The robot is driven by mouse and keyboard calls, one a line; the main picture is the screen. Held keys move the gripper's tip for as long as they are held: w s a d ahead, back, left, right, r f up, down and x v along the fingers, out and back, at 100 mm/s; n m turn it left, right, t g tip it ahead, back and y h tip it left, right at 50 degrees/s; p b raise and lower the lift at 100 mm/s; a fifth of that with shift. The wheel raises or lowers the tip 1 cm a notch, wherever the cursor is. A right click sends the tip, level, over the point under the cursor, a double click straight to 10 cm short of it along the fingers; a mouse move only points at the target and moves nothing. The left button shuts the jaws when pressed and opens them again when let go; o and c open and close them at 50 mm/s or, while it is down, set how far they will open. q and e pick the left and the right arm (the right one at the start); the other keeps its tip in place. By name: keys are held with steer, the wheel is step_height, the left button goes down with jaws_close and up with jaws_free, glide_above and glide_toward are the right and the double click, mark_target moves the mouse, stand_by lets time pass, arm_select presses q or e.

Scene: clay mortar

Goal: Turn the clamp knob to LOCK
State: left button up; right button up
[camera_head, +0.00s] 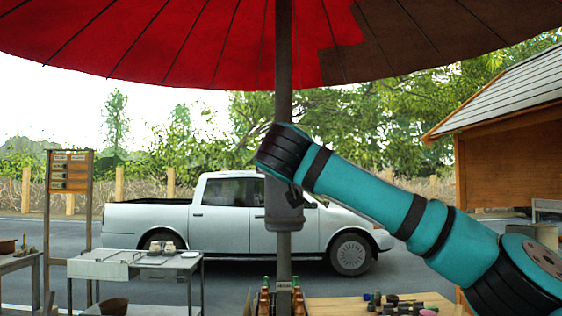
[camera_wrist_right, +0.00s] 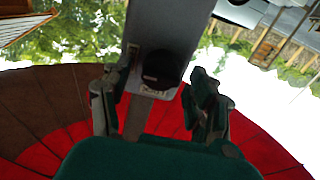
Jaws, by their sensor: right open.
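The umbrella pole (camera_head: 284,100) stands upright in front of me in the head view, with a grey clamp housing (camera_head: 284,212) on it. In the right wrist view, which looks upside down, the housing (camera_wrist_right: 165,25) carries a round black knob (camera_wrist_right: 160,68) with a small pale label beside it, too blurred to read. My right gripper (camera_wrist_right: 157,82) is open, one dark green finger on each side of the knob, with visible gaps. The knob's setting cannot be made out. In the head view my right forearm hides most of that gripper. My left gripper is not in view.
A red umbrella canopy (camera_head: 180,40) spreads overhead. A grey side table (camera_head: 135,262) stands at the left, and a wooden table (camera_head: 330,305) with bottles and small items is at the bottom. A white pickup (camera_head: 240,215) is parked behind the pole.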

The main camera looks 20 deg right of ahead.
steer(key=c, duration=1.1)
steer(key=shift+c, duration=0.2)
steer(key=shift+f, duration=0.1)
steer(key=shift+w+a+f+n+p, duration=0.1)
steer(key=shift+n+p, duration=0.15)
steer(key=shift+n, duration=4.2)
steer(key=shift+a+n+p, duration=0.1)
steer(key=shift+n+p, duration=0.1)
steer(key=shift+n, duration=4.25)
steer(key=shift+f, duration=0.1)
